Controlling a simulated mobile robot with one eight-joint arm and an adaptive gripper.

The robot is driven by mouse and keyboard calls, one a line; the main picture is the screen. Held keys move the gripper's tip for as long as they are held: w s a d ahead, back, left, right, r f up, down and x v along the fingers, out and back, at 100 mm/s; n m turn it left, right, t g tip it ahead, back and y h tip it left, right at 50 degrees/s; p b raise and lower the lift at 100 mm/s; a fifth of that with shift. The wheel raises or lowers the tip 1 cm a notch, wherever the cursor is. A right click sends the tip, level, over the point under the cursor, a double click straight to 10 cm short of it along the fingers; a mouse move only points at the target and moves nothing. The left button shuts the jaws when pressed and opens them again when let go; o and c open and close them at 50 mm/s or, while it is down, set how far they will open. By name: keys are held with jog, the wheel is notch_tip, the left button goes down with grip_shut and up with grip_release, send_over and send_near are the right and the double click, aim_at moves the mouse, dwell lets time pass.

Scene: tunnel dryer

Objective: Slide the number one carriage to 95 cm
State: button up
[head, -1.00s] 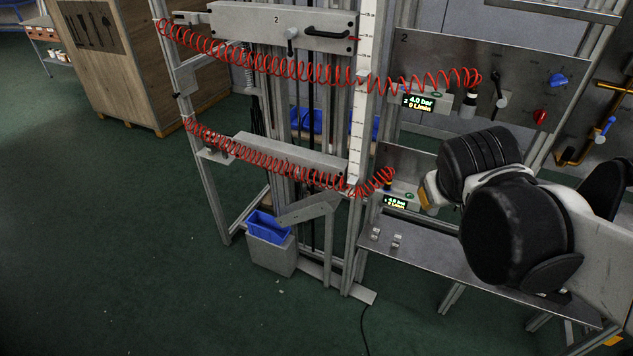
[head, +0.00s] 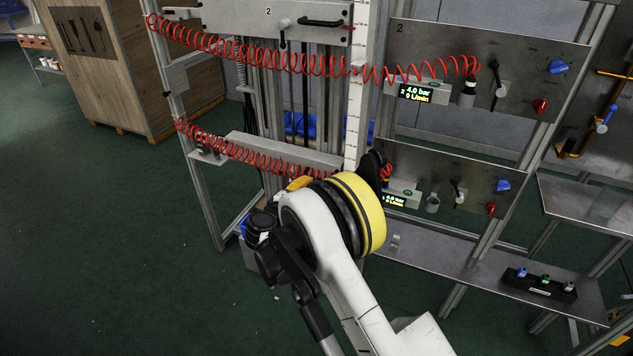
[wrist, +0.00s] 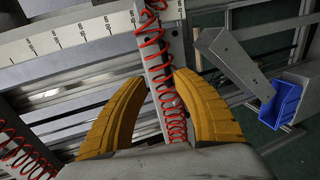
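The lower carriage (head: 262,145) is a grey horizontal bar on the upright frame, below the upper carriage (head: 290,20), which is marked 2. No number shows on the lower one. My arm hides its right end in the head view. In the wrist view, a grey bar (wrist: 178,35) with a red coiled hose (wrist: 153,50) along it runs between the fingers. My gripper (wrist: 163,77) has two orange fingers, open and apart, with the bar and hose between them. I cannot tell whether they touch. A white scale (head: 354,115) also shows in the wrist view (wrist: 65,38); its numbers are hard to read.
A blue bin (wrist: 284,102) and a slanted grey bracket (wrist: 233,62) lie to the right in the wrist view. Valve panels (head: 470,75) and a metal shelf (head: 435,252) with a small black box (head: 540,286) stand at right. The floor at left is clear.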

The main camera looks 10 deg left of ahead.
aim_at(317, 179)
jog(key=b+x, duration=0.1)
jog(key=x, duration=0.2)
jog(key=b+x, duration=0.1)
jog(key=x, duration=0.3)
jog(key=a+f+b+x, duration=0.1)
jog(key=b+x, duration=0.1)
jog(key=x, duration=0.1)
jog(key=shift+w+f, duration=0.15)
jog(key=shift+w, duration=0.15)
jog(key=shift+c, duration=0.5)
grip_shut()
